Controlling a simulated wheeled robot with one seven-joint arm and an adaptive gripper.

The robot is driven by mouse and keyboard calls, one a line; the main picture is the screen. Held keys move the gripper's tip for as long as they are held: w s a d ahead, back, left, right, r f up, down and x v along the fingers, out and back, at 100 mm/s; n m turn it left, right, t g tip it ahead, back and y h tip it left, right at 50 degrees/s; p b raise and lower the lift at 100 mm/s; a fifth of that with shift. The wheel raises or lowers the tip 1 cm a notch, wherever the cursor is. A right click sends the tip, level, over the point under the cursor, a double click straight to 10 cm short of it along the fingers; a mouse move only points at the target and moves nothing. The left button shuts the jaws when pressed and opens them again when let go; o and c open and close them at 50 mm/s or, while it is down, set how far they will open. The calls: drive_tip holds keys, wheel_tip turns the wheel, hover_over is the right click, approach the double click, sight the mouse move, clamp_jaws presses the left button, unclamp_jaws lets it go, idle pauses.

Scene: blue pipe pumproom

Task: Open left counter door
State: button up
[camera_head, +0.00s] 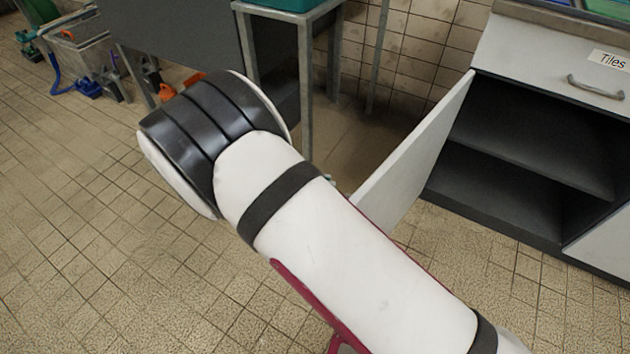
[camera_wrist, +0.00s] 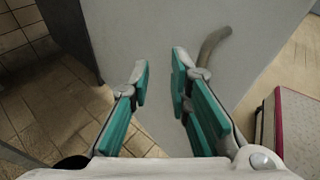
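The left counter door (camera_head: 412,155) is a pale panel that stands swung out from the counter, with the dark left compartment (camera_head: 520,165) exposed. In the wrist view the door's grey face (camera_wrist: 265,50) fills much of the picture, with its curved metal handle (camera_wrist: 214,44) at upper right. My gripper (camera_wrist: 160,82) has teal-padded fingers held apart, with nothing seen gripped between them. The handle lies just beyond and right of the right finger; I cannot tell whether they touch. In the head view my arm hides the gripper and the door's lower left part.
A drawer labelled "Tiles" (camera_head: 595,80) is shut above the compartment. A metal-legged table (camera_head: 305,75) stands left of the door, against the tiled wall. Buckets and tools (camera_head: 80,50) are at far left. The tiled floor (camera_head: 90,240) at left is clear.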

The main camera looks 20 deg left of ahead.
drive_tip(key=shift+f, duration=0.1)
idle(0.5)
clamp_jaws()
drive_tip(key=s+r+m+g+y+p, duration=0.4)
drive_tip(key=r+m+g+y+p, duration=0.55)
drive_tip(key=r, duration=0.45)
drive_tip(key=s+d+f+t+y+b, duration=0.1)
drive_tip(key=s+d+f+b, duration=0.1)
drive_tip(key=d+f, duration=0.3)
drive_tip(key=shift+f+m+t+b, duration=0.35)
drive_tip(key=shift+f+m, duration=0.1)
drive_tip(key=shift+f, duration=1.75)
